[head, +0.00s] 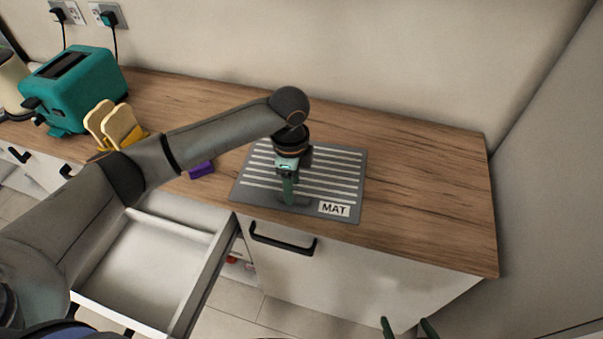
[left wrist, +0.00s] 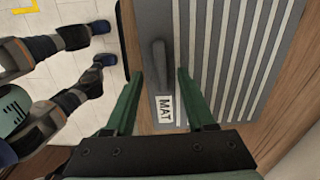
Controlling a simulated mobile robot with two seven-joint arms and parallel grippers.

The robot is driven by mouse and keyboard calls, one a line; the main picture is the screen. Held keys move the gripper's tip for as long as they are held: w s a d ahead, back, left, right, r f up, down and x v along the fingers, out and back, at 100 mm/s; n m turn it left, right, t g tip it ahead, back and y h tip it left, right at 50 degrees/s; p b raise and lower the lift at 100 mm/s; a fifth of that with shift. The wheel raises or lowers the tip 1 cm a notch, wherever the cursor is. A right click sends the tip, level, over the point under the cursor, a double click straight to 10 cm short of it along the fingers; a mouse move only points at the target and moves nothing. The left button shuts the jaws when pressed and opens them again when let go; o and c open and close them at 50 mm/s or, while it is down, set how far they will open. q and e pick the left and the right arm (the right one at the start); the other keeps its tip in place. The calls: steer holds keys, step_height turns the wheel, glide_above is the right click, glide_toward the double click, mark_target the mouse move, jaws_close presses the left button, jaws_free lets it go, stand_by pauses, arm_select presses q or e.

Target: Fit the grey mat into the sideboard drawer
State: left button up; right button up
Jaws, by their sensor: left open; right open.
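The grey mat (head: 348,180) lies flat on the wooden worktop, with white stripes and a "MAT" label at its front right corner. In the left wrist view the mat (left wrist: 195,50) has a raised grey grip bar near its labelled edge. My left gripper (head: 289,198) is over the mat's front part, pointing down and open. Its fingers (left wrist: 160,75) show on either side of the bar; whether they touch it I cannot tell. The sideboard drawer (head: 145,262) is pulled out at lower left, white and empty where visible, partly hidden by my left arm. My right gripper (head: 409,328) is open and empty at the bottom edge.
A teal toaster (head: 75,88) and bread slices in a yellow holder (head: 122,128) stand at the left of the worktop. A purple block (head: 201,170) lies left of the mat. A closed front with a black handle (head: 283,240) is below the mat. The worktop's right side is clear.

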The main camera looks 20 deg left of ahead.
arm_select(q)
steer(key=shift+d+f, duration=0.1)
steer(key=shift+f, duration=1.4)
steer(key=shift+c, duration=0.3)
jaws_close()
steer(key=shift+w, duration=0.1)
